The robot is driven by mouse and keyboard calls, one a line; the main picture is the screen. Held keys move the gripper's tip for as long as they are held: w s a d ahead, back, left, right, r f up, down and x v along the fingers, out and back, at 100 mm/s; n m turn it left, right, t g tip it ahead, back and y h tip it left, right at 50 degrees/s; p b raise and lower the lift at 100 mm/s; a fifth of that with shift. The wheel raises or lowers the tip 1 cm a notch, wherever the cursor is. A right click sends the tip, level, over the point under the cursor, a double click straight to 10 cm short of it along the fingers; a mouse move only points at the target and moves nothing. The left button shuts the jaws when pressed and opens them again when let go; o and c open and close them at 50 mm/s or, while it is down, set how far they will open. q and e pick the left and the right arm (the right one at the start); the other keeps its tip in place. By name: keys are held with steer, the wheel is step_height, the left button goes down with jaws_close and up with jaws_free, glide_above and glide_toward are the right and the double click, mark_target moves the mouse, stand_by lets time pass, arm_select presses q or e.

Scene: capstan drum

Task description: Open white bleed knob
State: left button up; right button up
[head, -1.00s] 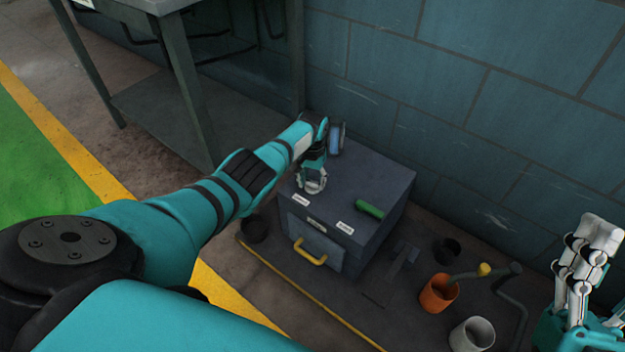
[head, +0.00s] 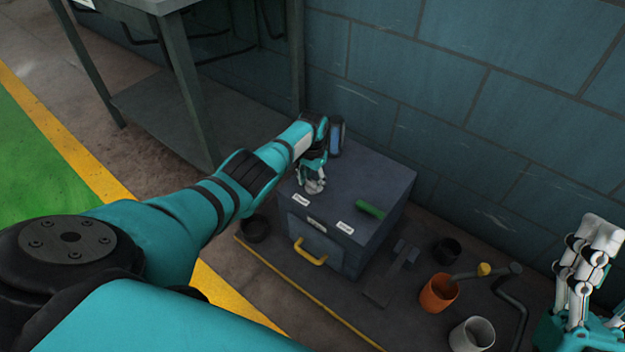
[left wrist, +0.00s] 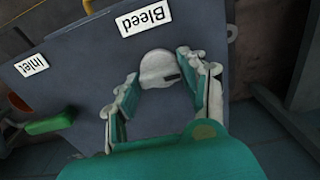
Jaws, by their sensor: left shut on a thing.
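The white bleed knob (left wrist: 156,66) is a pale round disc with a dark slot at one side, below the Bleed label (left wrist: 144,16) in the left wrist view. My left gripper (head: 313,186) points down onto the front left of the box top. It is shut on the knob, with its fingers on either side of it, and hides most of it in the head view. My right gripper (head: 591,258) is at the right edge, away from the box, and whether it is open is unclear.
The dark grey box (head: 372,178) has a green handle (head: 370,209) on top and a yellow front handle (head: 310,252). A blue-faced gauge (head: 336,137) stands behind my left gripper. An orange cup (head: 438,293) and grey cup (head: 472,335) stand to the right.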

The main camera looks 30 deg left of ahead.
mark_target(313, 181)
arm_select(q)
steer(key=o, duration=1.2)
steer(key=shift+c, duration=0.2)
steer(key=shift+r, duration=0.15)
step_height(313, 181, up, 12)
